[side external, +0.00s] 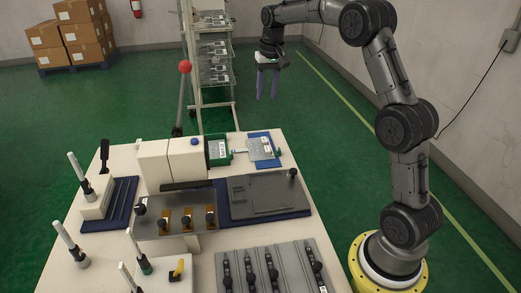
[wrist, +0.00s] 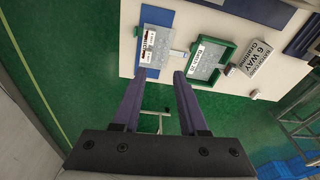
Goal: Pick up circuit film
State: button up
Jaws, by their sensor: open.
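I cannot tell for sure which sheet is the circuit film. One pale translucent sheet with printed labels (side external: 261,149) lies on a blue pad at the table's far right corner; it also shows in the wrist view (wrist: 153,52). Another pale labelled sheet (side external: 218,149) lies inside a green-framed tray (wrist: 226,48) beside it. My gripper (side external: 268,97) is open and empty, with two purple fingers pointing down, in the air beyond the table's far edge. In the wrist view its fingertips (wrist: 160,73) appear near the lower edge of the sheet on the blue pad, apart from it.
A wire rack (side external: 213,65) with several similar sheets stands behind the table. A lever with a red knob (side external: 185,67) rises at the far edge. A white box unit (side external: 170,160), a dark grey plate (side external: 262,195) and several fixtures fill the table. Boxes (side external: 75,35) stand far back.

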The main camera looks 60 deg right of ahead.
jog(key=shift+m+g+y, duration=0.4)
jog(key=shift+m+g, duration=0.3)
jog(key=shift+g, duration=0.1)
jog(key=d+f, duration=0.2)
jog(key=f, duration=0.4)
jog(key=d+f, duration=0.2)
jog(key=f, duration=0.4)
jog(key=s+d+f, duration=0.1)
jog(key=d+f, duration=0.1)
jog(key=f, duration=0.4)
jog(key=shift+s+d+f, duration=0.1)
jog(key=shift+d+f, duration=0.2)
jog(key=shift+d, duration=0.05)
jog(key=shift+d+f, duration=0.15)
jog(key=shift+f, duration=1.15)
jog(key=shift+d+f, duration=0.15)
jog(key=shift+f, duration=1.1)
grip_shut()
